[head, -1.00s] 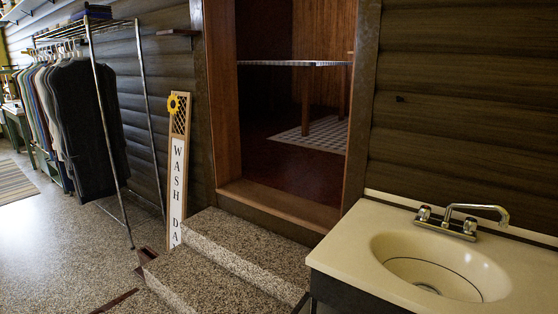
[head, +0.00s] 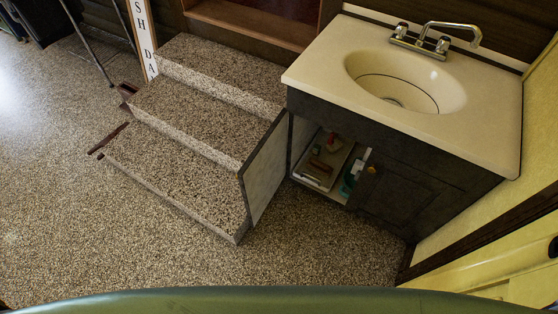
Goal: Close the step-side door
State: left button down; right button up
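The step-side door (head: 266,172) of the sink cabinet (head: 385,165) stands wide open in the head view. It hangs from the cabinet's left side and reaches forward along the right end of the steps, with its pale inner face showing. I cannot tell whether it touches the steps. The opening (head: 310,190) shows a tray (head: 323,168) with small items and a teal bottle (head: 351,178) inside. The other cabinet door (head: 385,205), with a round brass knob (head: 371,170), is shut. Neither of my grippers is in view.
Speckled stone steps (head: 190,135) stand left of the cabinet. A sink counter (head: 440,120) with a faucet tops it. A yellowish wall (head: 490,235) is at the right. A curved green surface (head: 280,302) crosses the bottom edge. Speckled floor (head: 310,245) before the cabinet is clear.

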aim_at(259, 177)
jog(key=j+z, duration=0.2)
jog(key=z, duration=0.15)
jog(key=i+j+z, duration=0.1)
jog(key=j+z, duration=0.4)
jog(key=z, duration=0.25)
jog(key=j+z, duration=0.1)
jog(key=j, duration=0.4)
jog(key=j+z, duration=0.1)
jog(key=j, duration=0.45)
jog(key=k+j+z, duration=0.1)
jog(key=j, duration=0.4)
jog(key=k+j+z, duration=0.1)
jog(key=j, duration=0.4)
jog(key=k, duration=0.65)
jog(key=j, duration=0.05)
